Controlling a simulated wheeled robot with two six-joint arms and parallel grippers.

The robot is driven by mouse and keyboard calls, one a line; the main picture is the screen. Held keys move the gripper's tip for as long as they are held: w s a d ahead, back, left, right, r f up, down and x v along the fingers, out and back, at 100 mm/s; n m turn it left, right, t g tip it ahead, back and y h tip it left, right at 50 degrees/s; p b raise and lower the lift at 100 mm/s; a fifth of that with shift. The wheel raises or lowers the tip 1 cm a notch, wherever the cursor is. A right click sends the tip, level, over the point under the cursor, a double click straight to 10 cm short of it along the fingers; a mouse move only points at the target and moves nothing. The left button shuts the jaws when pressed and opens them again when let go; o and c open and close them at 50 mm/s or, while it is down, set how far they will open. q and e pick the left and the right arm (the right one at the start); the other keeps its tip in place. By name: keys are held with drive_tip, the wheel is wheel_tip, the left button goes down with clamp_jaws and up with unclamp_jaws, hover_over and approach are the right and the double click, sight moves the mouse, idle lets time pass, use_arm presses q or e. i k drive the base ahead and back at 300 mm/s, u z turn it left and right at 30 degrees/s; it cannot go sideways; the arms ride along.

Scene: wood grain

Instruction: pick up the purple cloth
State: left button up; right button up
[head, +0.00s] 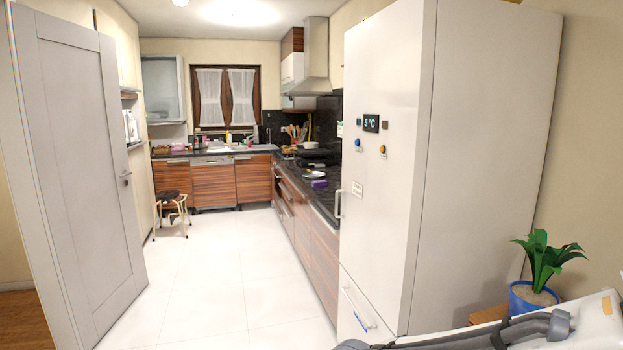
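A small purple patch (319,183) lies on the dark right-hand counter, near its front edge and a little short of a white plate. It looks like the purple cloth, but it is too small to make out folds. It is far off, past the white fridge. Neither of my grippers shows in the head view, so whether they are open or shut is hidden.
A tall white fridge (390,180) stands close on the right, with a potted plant (540,265) beside it. An open grey door (80,170) is on the left. A stool (172,210) stands by the left wall. The white tiled floor (215,270) between is clear.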

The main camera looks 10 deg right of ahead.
sight(314, 184)
drive_tip(key=u, duration=0.35)
drive_tip(key=i, duration=2.2)
drive_tip(key=u, duration=0.3)
drive_tip(key=i, duration=3.95)
drive_tip(key=z, duration=0.35)
drive_tip(key=i, duration=1.75)
drive_tip(key=z, duration=1.3)
drive_tip(key=i, duration=1.2)
drive_tip(key=z, duration=1.45)
drive_tip(key=i, duration=0.85)
drive_tip(key=z, duration=0.3)
